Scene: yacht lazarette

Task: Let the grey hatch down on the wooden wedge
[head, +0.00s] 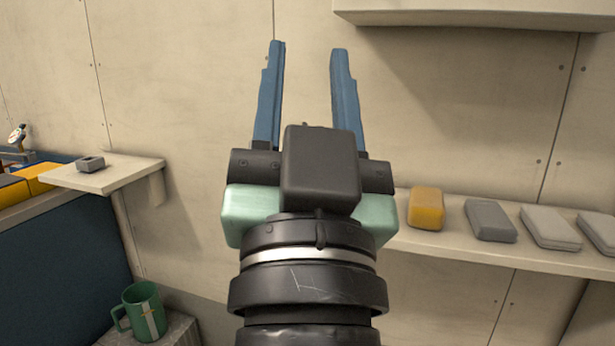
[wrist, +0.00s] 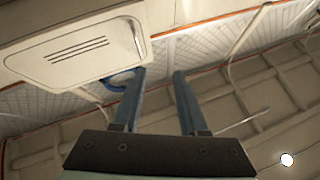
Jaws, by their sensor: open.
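My gripper (head: 308,50) points upward in the middle of the head view. Its two blue fingers are spread apart with nothing between them. In the wrist view the open fingers (wrist: 157,76) point toward the ceiling area, also empty. I cannot make out a grey hatch or a wooden wedge in either view. A pale slotted panel (wrist: 35,65) shows at the upper left of the wrist view, beyond the fingers; I cannot tell whether it is a hatch.
A shelf (head: 440,248) at right holds a yellow block (head: 426,208) and several grey blocks (head: 490,220). A small shelf (head: 125,176) at left bears a small grey piece (head: 90,163). A green mug (head: 145,312) stands lower left. A cabinet (head: 470,13) overhangs upper right.

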